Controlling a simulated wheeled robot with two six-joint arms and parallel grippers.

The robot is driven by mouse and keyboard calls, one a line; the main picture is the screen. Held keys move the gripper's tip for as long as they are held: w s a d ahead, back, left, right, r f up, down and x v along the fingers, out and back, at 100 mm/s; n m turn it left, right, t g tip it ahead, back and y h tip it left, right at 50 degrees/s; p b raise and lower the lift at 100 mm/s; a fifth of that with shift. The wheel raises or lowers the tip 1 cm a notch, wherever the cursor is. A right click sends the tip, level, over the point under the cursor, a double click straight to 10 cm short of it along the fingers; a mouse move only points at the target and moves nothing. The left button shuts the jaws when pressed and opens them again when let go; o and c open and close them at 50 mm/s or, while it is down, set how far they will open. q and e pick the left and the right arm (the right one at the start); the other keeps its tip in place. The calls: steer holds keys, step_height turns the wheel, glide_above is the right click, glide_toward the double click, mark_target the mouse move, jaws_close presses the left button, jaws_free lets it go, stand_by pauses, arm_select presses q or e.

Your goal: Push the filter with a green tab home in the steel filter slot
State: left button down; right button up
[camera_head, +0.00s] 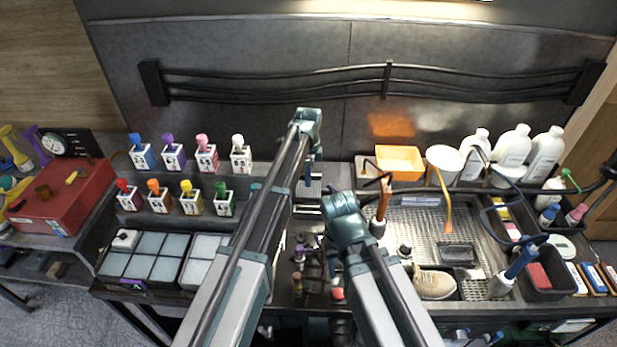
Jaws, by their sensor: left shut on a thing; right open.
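My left gripper (311,178) points down at the middle of the bench, below its teal wrist. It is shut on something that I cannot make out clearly. A pale grey, box-like steel piece (306,192) stands right at its fingertips and may be the filter slot. I cannot tell a filter or its green tab apart there, nor how deep anything sits. My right gripper (330,245) is lower and nearer, under its teal wrist. It is open, and its fingers are mostly hidden by the wrist.
Several bottles with coloured caps (205,158) stand in two rows at left. Compartment trays (148,255) lie in front. At right are a perforated steel basin (425,222), a beige sneaker (433,284), an orange box (399,159) and white bottles (512,150). Small parts crowd the middle front.

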mark_target(308, 196)
arm_select(q)
steer(key=shift+f+b, duration=2.65)
steer(key=shift+f, duration=0.15)
arm_select(e)
steer(key=shift+f, duration=2.8)
arm_select(q)
steer(key=shift+f+b, duration=2.25)
arm_select(e)
steer(key=shift+f, duration=2.25)
arm_select(q)
steer(key=c, duration=0.8)
jaws_free()
steer(key=shift+r, duration=0.1)
arm_select(e)
steer(key=shift+r, duration=0.15)
arm_select(q)
step_height(308, 196, up, 14)
steer(key=p, duration=1.4)
arm_select(e)
step_height(308, 196, up, 14)
steer(key=shift+f, duration=0.2)
arm_select(q)
steer(key=shift+f, duration=0.25)
